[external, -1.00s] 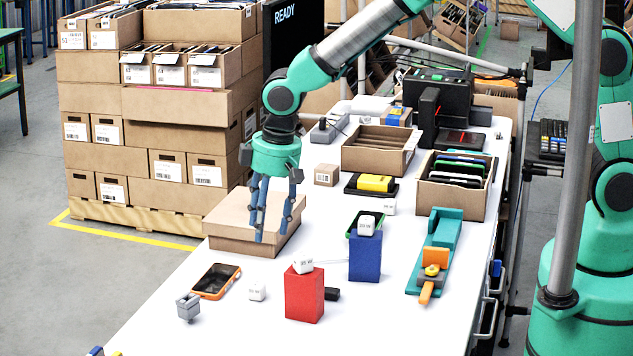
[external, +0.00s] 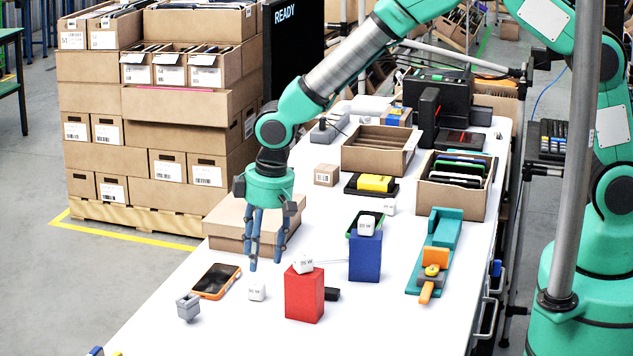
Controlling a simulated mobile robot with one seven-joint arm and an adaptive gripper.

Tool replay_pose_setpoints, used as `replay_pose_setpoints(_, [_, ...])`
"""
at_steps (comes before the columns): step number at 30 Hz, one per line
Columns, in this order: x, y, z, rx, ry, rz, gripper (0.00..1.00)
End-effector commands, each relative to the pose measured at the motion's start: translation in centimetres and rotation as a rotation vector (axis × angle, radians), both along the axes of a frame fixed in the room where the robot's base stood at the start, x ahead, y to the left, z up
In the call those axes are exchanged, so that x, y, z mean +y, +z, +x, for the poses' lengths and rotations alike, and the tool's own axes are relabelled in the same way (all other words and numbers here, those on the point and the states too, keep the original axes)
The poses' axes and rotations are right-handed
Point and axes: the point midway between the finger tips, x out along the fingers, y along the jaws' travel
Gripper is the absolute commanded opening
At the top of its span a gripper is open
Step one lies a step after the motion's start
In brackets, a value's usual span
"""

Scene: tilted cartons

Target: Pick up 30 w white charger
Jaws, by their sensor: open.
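Several small white chargers are in the external view, with printing too small to read surely. One white charger (external: 257,292) lies on the white table just below my fingertips. Another white charger (external: 303,264) sits tilted on top of the red block (external: 304,296). A third white charger (external: 366,228) sits on the blue block (external: 365,257). My gripper (external: 265,263) points down, open and empty, above the table in front of the closed carton. I cannot tell which charger is the 30 W one.
A phone with an orange edge (external: 216,281) and a grey clamp-like piece (external: 188,307) lie at the left. The closed brown carton (external: 228,218) stands behind my gripper. A black item (external: 332,294) lies beside the red block. A teal and orange fixture (external: 437,250) is at the right.

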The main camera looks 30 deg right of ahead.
Motion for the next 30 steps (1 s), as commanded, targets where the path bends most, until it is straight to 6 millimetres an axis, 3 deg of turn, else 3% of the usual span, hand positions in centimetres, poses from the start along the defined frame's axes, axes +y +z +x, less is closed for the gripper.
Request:
replay_pose_setpoints(6, [0.3, -2.7, 0.3, 0.000, 0.000, 0.000, 0.48])
replay_pose_setpoints(22, [0.4, -3.4, 0.4, -0.001, 0.000, 0.001, 0.48])
replay_pose_setpoints(30, [0.6, -6.1, 0.5, 0.001, 0.000, -0.001, 0.48])
